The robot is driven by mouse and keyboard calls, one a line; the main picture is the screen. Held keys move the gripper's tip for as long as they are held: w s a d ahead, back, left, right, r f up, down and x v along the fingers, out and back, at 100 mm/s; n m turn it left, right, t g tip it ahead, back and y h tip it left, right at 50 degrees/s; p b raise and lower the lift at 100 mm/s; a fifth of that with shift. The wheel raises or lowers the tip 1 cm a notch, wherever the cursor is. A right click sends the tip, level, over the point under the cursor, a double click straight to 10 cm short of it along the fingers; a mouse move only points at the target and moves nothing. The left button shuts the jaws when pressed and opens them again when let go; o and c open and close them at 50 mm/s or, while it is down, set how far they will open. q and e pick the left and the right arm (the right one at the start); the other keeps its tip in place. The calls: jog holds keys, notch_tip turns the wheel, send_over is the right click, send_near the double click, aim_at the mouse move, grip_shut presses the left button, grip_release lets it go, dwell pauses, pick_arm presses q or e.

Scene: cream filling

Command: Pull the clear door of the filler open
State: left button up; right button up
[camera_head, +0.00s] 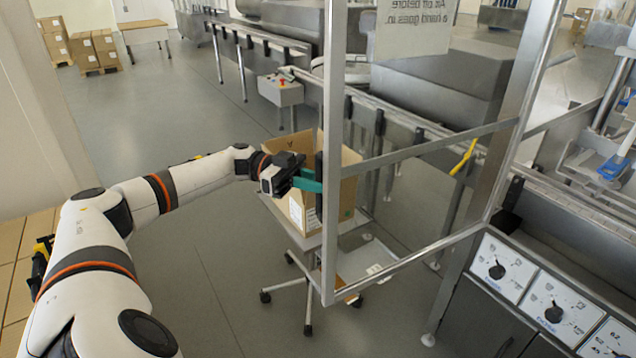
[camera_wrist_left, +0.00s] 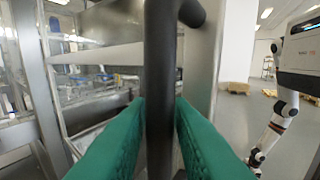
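The clear door (camera_head: 410,150) has a metal frame and see-through panes with a paper sign high on it. In the head view it stands out to the left from the filler (camera_head: 545,290), at an angle to the dial front. A black upright handle (camera_head: 319,185) is on its left post. My left gripper (camera_head: 308,181), with green fingers, is at this handle. In the left wrist view the fingers press both sides of the dark handle bar (camera_wrist_left: 161,80). My right arm shows small at the right of that view; the state of its gripper is too small to tell.
An open cardboard box (camera_head: 300,205) stands on a wheeled stand (camera_head: 330,240) just behind the door's handle side. A conveyor (camera_head: 400,115) runs behind the door. Stacked boxes (camera_head: 95,50) are far left.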

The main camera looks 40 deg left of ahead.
pick_arm(q)
jog(key=shift+o, duration=1)
jog(key=b+v, duration=0.4)
jog(key=v, duration=0.8)
jog(key=shift+w, duration=0.1)
